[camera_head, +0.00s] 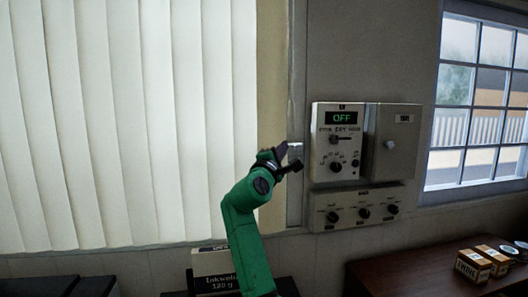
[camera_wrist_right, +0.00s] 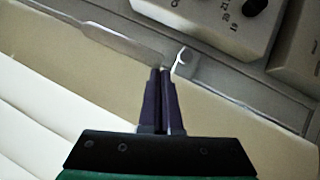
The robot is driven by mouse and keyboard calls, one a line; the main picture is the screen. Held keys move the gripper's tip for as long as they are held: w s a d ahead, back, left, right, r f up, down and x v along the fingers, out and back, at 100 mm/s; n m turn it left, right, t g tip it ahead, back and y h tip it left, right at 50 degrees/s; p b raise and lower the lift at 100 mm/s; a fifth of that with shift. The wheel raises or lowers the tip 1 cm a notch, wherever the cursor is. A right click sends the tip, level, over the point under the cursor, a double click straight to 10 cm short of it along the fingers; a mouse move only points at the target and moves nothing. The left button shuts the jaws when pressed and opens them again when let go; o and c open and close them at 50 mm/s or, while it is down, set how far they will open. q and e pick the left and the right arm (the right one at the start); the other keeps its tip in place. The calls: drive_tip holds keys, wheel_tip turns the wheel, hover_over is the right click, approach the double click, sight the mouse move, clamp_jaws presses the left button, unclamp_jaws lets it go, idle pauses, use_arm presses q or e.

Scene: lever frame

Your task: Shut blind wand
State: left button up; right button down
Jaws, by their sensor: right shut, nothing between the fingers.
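My right gripper (camera_head: 289,157) is raised at the wall strip between the blinds and the control panel. In the right wrist view its two dark fingers (camera_wrist_right: 162,72) are together, with nothing seen between them. A flat pale grey bar (camera_wrist_right: 122,42), likely the blind wand, lies along the strip, its near end close to the fingertips. A small light bracket (camera_wrist_right: 183,61) sits just right of the tips. I cannot tell if the fingers touch either. In the head view, a small pale grey piece (camera_head: 296,150) shows beside the gripper. The vertical blinds (camera_head: 110,120) hang closed-looking at left. My left gripper is out of view.
A control panel (camera_head: 327,168) reading OFF, a grey box (camera_head: 392,150) and a knob panel (camera_head: 345,218) are mounted close to the right. A window (camera_head: 480,100) is at far right. A brown table (camera_head: 410,272) holds small boxes (camera_head: 473,265). An inkwell box (camera_head: 215,270) stands below.

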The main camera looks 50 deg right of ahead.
drive_tip(key=s+d, duration=0.4)
drive_tip(key=d, duration=0.2)
drive_tip(key=shift+s, duration=0.4)
drive_tip(key=shift+d+r, duration=0.1)
